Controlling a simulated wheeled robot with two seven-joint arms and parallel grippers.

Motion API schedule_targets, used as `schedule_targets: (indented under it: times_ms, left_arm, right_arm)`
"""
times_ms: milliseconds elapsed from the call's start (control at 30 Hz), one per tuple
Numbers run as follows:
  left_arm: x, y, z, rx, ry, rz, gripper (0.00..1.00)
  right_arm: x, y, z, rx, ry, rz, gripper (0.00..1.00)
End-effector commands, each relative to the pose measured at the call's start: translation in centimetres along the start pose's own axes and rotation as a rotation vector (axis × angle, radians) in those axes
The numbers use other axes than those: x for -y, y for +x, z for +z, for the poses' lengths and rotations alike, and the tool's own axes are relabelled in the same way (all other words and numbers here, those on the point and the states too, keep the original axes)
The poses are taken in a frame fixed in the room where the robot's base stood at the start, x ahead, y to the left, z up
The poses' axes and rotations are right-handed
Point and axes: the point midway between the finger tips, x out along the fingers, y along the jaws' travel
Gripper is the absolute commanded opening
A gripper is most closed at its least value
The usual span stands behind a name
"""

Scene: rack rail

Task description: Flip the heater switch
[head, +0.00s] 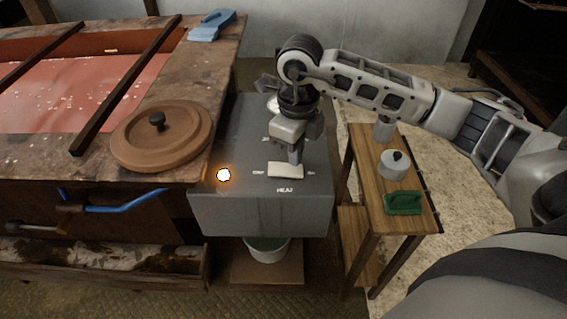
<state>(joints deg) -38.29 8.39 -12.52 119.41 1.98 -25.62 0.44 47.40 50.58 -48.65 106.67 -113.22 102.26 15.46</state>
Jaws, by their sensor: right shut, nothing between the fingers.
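A grey heater box (262,215) stands right of the wooden vat. A pale rocker-like switch (286,170) lies on its top face, with small white lettering around it. A round lamp (223,174) glows orange-white at the left of the same face. My right gripper (296,160) points down with its fingertips shut and empty, right at the switch. I cannot tell whether they touch it. The gripper hides part of the box top behind it. My left gripper is not in view.
A wooden vat with reddish liquid (85,95) fills the left, with a round brown lid (160,137) on its rim and a blue-handled valve (110,207) below. A narrow wooden stand (385,150) at right holds a small lidded pot (394,165) and a green brush-like thing (403,202).

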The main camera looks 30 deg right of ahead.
Motion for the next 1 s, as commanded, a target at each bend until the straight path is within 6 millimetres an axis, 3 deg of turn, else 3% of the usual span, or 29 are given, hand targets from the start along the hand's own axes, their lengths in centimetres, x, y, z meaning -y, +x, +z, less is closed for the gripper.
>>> schedule_targets:
  times_ms: [600,1000]
  left_arm:
    - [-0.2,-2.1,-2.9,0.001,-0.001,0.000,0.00]
    - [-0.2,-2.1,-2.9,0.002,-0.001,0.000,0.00]
  right_arm:
    - [0.0,-5.2,0.0,0.000,0.000,0.000,0.00]
    - [0.0,-5.2,0.0,-0.001,0.000,0.000,0.00]
